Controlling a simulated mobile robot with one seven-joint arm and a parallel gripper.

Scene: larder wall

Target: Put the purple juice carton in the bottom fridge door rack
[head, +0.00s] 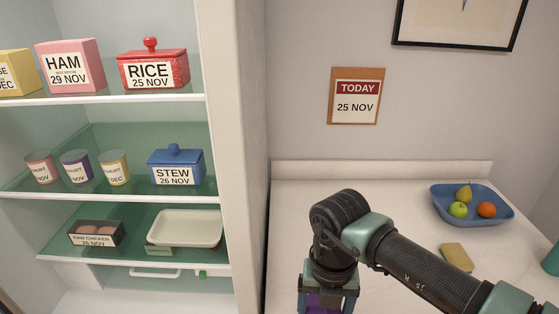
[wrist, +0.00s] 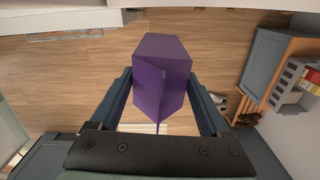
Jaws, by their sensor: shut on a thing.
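The purple juice carton (wrist: 162,75) is between the two fingers of my gripper (wrist: 160,98) in the wrist view, and the fingers are shut on it. Wooden floor lies below it in that view. In the head view my gripper (head: 328,292) is at the bottom edge, in front of the white counter, with a bit of the purple carton (head: 322,301) showing between the fingers. The carton's lower part is cut off there. The open fridge (head: 235,160) stands at the left of the head view. I cannot make out its bottom door rack.
Fridge shelves hold a pink HAM box (head: 70,66), a red RICE pot (head: 153,68), yogurt cups, a blue STEW pot (head: 176,168), raw chicken and a white tray (head: 186,229). A blue fruit bowl (head: 447,211) and a yellow sponge (head: 456,257) are on the counter.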

